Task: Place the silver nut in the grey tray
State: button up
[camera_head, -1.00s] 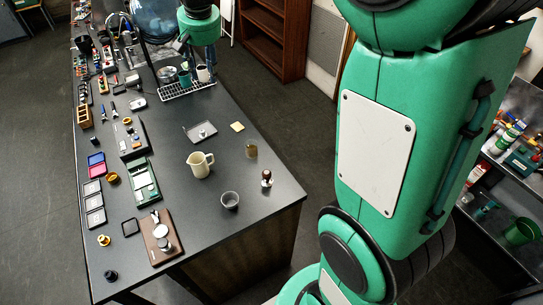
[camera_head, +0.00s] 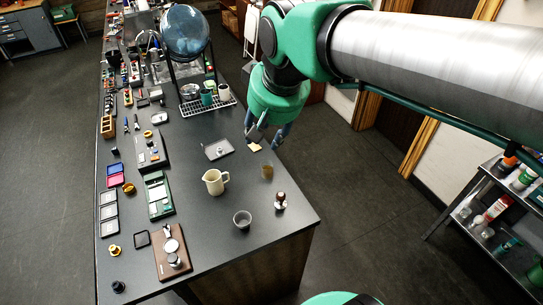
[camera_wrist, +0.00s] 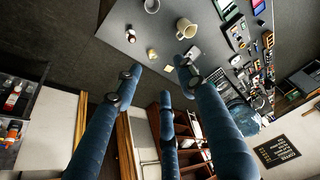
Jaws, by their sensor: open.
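A shallow grey tray (camera_head: 207,154) lies on the dark table, right of the middle, and also shows in the wrist view (camera_wrist: 193,50). A small silvery piece (camera_head: 219,150) sits on it; it is too small to tell whether it is the silver nut. I cannot pick out a silver nut elsewhere with certainty. My gripper (camera_head: 266,138) is above the table's right edge, right of the tray, near a small yellow square (camera_head: 255,147). Its blue fingers (camera_wrist: 160,74) are spread open with nothing between them in the wrist view.
A drip rack with cups (camera_head: 208,107) is behind the tray. Cases and small parts fill the left side.

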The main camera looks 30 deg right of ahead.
jog(key=s+f, duration=0.4)
jog(key=s, duration=0.7)
jog(key=shift+s+f+n+t, duration=0.3)
jog(key=shift+f+n+t, duration=0.05)
jog(key=shift+n+t, duration=0.05)
notch_tip(320, 180, down, 14)
jog(key=b, duration=1.4)
jog(key=shift+f, duration=0.15)
jog(key=shift+o, duration=0.5)
